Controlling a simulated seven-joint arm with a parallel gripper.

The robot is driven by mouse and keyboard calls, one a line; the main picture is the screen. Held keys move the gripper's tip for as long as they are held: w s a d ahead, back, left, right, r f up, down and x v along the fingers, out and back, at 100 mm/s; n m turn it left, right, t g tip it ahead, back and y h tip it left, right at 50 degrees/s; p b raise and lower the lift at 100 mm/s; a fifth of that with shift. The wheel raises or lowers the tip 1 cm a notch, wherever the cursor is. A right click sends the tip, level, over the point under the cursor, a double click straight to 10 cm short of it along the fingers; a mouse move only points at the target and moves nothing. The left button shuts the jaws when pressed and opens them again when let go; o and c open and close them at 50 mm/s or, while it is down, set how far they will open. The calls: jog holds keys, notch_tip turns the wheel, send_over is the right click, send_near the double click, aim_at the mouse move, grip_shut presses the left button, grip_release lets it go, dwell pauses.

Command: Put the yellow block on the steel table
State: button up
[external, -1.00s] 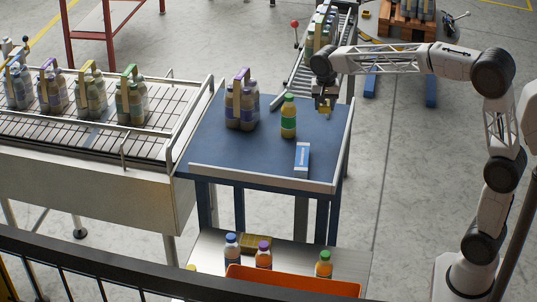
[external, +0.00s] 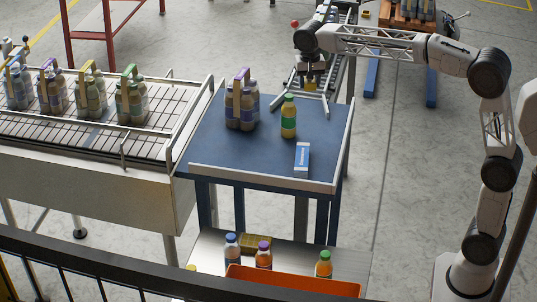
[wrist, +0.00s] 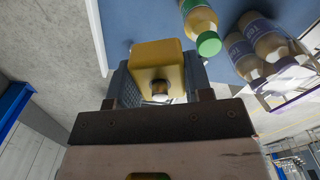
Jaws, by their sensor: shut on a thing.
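My gripper (external: 310,82) is shut on a yellow block (external: 309,85) and holds it up, over the far end of the blue table in the external view. In the wrist view the yellow block (wrist: 155,55) sits between the jaws of my gripper (wrist: 157,88), with a round hole or knob on its near face. The steel table (external: 345,262) is the low shiny surface at the front of the external view, well away from my gripper. Its front part is hidden by an orange bin and a dark railing.
The steel table carries several bottles, a gold-brown box (external: 256,243) and the orange bin (external: 290,281). The blue table (external: 235,155) holds a green-capped bottle (external: 289,118), a bottle pack (external: 241,105) and a blue-white carton (external: 302,158). A conveyor (external: 90,135) stands at left.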

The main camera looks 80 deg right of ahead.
jog(key=w+a+n, duration=0.4)
jog(key=w+a, duration=0.4)
jog(key=a, duration=0.2)
jog(key=n, duration=1)
send_over(214, 249)
jog(key=s+a, duration=0.1)
jog(key=a, duration=0.2)
notch_tip(214, 249, down, 28)
jog(key=shift+d+f, duration=0.15)
jog(key=shift+f, duration=0.3)
jog(key=shift+f, duration=2.45)
jog(key=shift+f, duration=2.5)
